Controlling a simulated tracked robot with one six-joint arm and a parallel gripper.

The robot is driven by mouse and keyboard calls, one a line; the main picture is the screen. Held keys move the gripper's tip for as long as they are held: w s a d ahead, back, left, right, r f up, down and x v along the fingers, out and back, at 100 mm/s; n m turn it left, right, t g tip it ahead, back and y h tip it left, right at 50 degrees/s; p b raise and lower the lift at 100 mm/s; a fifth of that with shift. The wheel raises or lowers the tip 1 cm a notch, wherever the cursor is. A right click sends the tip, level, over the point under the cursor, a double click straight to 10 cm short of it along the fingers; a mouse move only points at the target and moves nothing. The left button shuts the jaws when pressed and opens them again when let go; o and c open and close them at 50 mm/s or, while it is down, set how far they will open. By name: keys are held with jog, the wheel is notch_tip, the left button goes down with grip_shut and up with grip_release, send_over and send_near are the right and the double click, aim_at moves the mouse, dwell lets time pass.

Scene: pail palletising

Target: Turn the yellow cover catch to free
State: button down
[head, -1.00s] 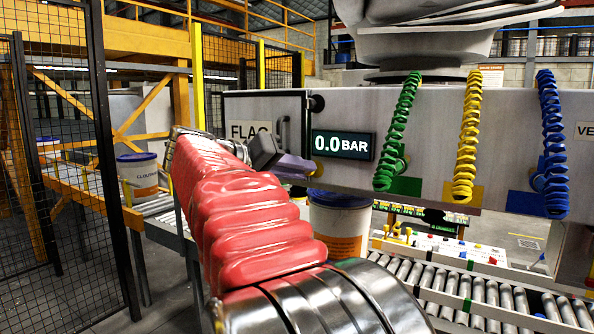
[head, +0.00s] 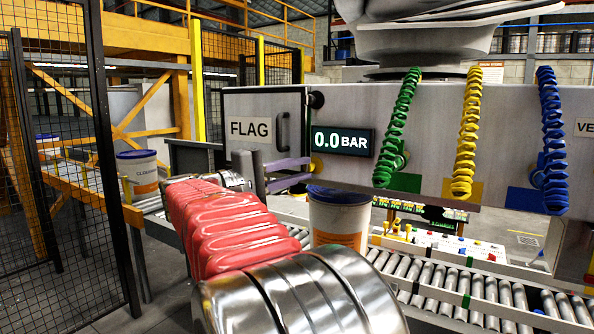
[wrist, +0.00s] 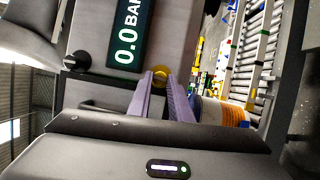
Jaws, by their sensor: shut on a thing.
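The yellow cover catch (head: 318,163) is a small round yellow piece on the grey panel, just below the 0.0 BAR display (head: 342,142). In the wrist view the catch (wrist: 160,73) sits between the tips of my two purple fingers. My gripper (head: 309,170) reaches it from the left and is shut on it. The fingers hide part of the catch, so I cannot tell which way it is turned. The grey cover (head: 262,107) marked FLAG, with a dark handle, is closed to the left of the display.
A white pail (head: 338,215) with a dark blue lid stands just below my gripper. Green (head: 398,130), yellow (head: 467,135) and blue (head: 553,140) coiled hoses hang to the right. A roller conveyor (head: 480,290) runs below. A mesh fence (head: 70,170) stands at left.

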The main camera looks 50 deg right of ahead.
jog(key=shift+w+f+n, duration=0.1)
jog(key=shift+f+n, duration=0.05)
jog(key=shift+n, duration=0.55)
jog(key=c, duration=1.6)
grip_release()
jog(key=shift+a, duration=0.1)
jog(key=v, duration=1.3)
jog(key=shift+w+a+f, duration=0.15)
jog(key=shift+a+f, duration=0.1)
jog(key=shift+f, duration=0.1)
jog(key=shift+w, duration=0.1)
